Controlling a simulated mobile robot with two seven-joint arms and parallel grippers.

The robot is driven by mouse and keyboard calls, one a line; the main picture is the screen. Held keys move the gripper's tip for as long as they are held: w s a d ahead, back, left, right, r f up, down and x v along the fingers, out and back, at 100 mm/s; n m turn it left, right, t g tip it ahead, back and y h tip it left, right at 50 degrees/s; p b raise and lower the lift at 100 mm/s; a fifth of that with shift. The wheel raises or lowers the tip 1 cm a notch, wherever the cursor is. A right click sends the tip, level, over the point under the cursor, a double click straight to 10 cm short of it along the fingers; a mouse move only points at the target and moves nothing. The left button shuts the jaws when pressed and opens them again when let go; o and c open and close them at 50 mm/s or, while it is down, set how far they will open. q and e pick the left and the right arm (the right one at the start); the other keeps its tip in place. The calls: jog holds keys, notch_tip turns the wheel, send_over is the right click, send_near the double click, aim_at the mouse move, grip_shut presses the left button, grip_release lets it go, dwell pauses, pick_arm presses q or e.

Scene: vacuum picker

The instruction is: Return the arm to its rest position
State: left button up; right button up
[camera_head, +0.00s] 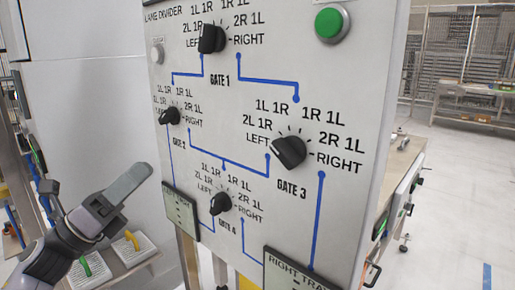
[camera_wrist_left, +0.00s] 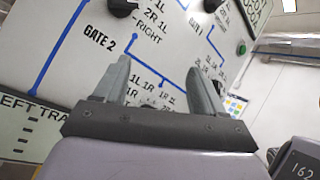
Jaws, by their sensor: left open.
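My left gripper (camera_head: 128,184) is in front of the lower left of the white control panel (camera_head: 245,120), apart from the knobs. In the left wrist view, its two grey fingers (camera_wrist_left: 158,88) stand apart with nothing between them. Past them is the panel (camera_wrist_left: 70,75), seen tilted; a dial's labels show between the fingers, and its knob is mostly hidden. The panel has black knobs for gate 1 (camera_head: 211,39), gate 2 (camera_head: 170,116), gate 3 (camera_head: 289,151) and gate 4 (camera_head: 220,203).
A green button (camera_head: 331,23) is at the panel's top right. Tray signs (camera_head: 181,212) are at its lower edge. Open floor (camera_head: 455,200) shows at the right.

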pick_arm(q)
jog(key=s+a+f+n+t+y, duration=0.1)
jog(key=s+f+n+t+y, duration=0.1)
jog(key=f+n+y, duration=0.75)
jog(key=s+a+f+n+t+y, duration=0.1)
jog(key=f+n+t+y, duration=0.25)
jog(key=f+n, duration=1.05)
jog(key=s+d+f+n+g+y+p, duration=0.1)
jog(key=s+f+n+g+y, duration=0.3)
jog(key=s+f+n+g, duration=0.5)
jog(key=s+d+f+n, duration=0.1)
jog(key=s+f+n, duration=0.5)
jog(key=s+f, duration=0.4)
jog(key=shift+d+f+y, duration=0.2)
jog(key=shift+f+y, duration=0.2)
jog(key=shift+f, duration=0.25)
